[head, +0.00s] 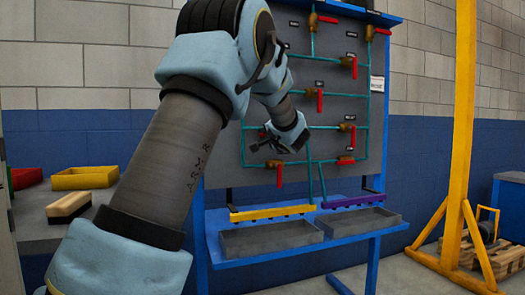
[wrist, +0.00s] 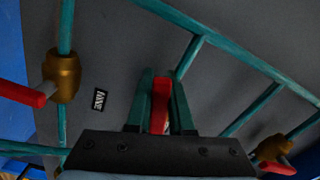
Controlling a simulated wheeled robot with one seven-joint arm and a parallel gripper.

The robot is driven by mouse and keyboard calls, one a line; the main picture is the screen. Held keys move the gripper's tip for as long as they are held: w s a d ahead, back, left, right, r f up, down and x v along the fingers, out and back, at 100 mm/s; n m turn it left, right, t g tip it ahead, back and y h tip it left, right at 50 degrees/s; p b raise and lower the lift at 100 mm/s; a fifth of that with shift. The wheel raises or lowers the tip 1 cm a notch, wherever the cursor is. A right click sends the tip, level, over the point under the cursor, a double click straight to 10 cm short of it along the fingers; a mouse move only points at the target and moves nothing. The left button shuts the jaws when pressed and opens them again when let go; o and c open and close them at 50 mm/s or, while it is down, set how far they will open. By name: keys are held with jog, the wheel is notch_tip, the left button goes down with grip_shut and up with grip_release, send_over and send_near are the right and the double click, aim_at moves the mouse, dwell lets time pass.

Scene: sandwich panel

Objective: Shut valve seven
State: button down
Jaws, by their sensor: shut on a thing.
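My gripper (wrist: 162,85) is shut on a red valve handle (wrist: 160,108), which shows between its two fingers in the wrist view. The brass body of this valve is hidden. In the head view my gripper (head: 258,145) is at the left of the pipe panel (head: 335,95), and my wrist covers part of that area. Several other valves with red handles sit on the panel. I cannot read which valve is number seven; the small label (wrist: 99,101) in the wrist view is too small and turned.
A brass valve (wrist: 62,77) with a red handle is left of my gripper, and another (wrist: 273,150) is at lower right. Below the panel are grey trays (head: 270,238). A yellow post (head: 462,110) stands at right. A yellow bin (head: 85,178) sits on the left bench.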

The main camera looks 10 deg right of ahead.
jog(key=f+n+b, duration=0.1)
jog(key=n+b, duration=0.1)
jog(key=b, duration=0.4)
jog(key=d+f+n+b, duration=0.1)
jog(key=n+b, duration=0.2)
jog(key=b, duration=0.4)
jog(key=d+f+n+b, duration=0.1)
jog(key=n+b, duration=0.1)
jog(key=b, duration=0.4)
jog(key=shift+w+d+f+n+b, duration=0.1)
jog(key=shift+w+f+n+b, duration=0.05)
jog(key=shift+f+n+b, duration=0.2)
jog(key=d+n+b, duration=0.1)
jog(key=n+b, duration=0.2)
jog(key=b, duration=0.1)
jog(key=shift+d+f, duration=0.15)
jog(key=shift+d, duration=0.05)
jog(key=shift+w+d+r+n+b, duration=0.1)
jog(key=shift+d+n+b, duration=0.25)
jog(key=shift+n+b, duration=0.4)
jog(key=shift+w+d+r+n+b, duration=0.1)
jog(key=shift+d+n+b, duration=0.2)
jog(key=shift+n+b, duration=0.45)
jog(key=shift+n, duration=0.25)
jog(key=c, duration=0.8)
grip_release()
jog(key=shift+r, duration=0.1)
